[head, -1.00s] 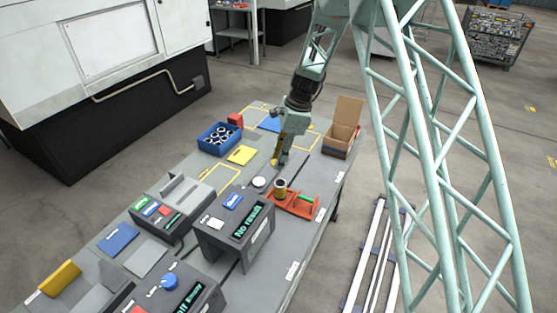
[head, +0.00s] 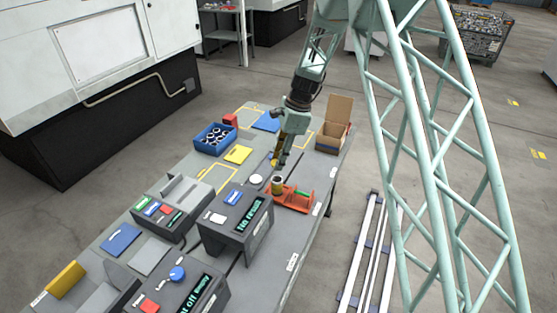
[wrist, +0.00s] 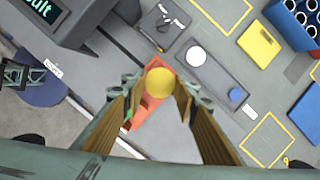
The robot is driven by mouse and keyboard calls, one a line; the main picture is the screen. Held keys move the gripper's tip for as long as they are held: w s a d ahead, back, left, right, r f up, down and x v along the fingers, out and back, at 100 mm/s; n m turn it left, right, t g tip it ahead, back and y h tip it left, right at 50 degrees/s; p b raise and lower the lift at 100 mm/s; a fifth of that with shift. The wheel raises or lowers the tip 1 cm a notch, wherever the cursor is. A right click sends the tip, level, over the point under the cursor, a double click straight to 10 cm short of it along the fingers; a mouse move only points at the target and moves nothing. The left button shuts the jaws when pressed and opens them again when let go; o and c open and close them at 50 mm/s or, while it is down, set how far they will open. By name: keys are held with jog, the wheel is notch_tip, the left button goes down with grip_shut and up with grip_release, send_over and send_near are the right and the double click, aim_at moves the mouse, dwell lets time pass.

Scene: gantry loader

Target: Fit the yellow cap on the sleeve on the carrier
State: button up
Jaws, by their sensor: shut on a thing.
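My gripper (head: 277,163) is shut on the yellow cap (wrist: 159,85), which sits between the fingertips in the wrist view. In the head view the gripper is just behind and above the sleeve (head: 278,186). The carrier also shows beneath the cap in the wrist view (wrist: 143,118). In that view the sleeve is hidden, and I cannot tell how well the cap lines up with it.
A grey box with a display (head: 237,226) stands left of the carrier. A white disc (head: 256,180) lies behind it. Further back are a yellow plate (head: 238,154), a blue bin (head: 214,139) with rings and an open cardboard box (head: 334,131). A green piece lies on the carrier.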

jog(key=shift+f, duration=0.15)
notch_tip(320, 180, down, 6)
jog(key=b, duration=0.3)
dwell(0.7)
jog(key=shift+f, duration=0.65)
dwell(3.2)
jog(key=o, duration=0.7)
jog(key=shift+o, duration=0.5)
jog(key=o, duration=0.5)
jog(key=shift+r, duration=0.2)
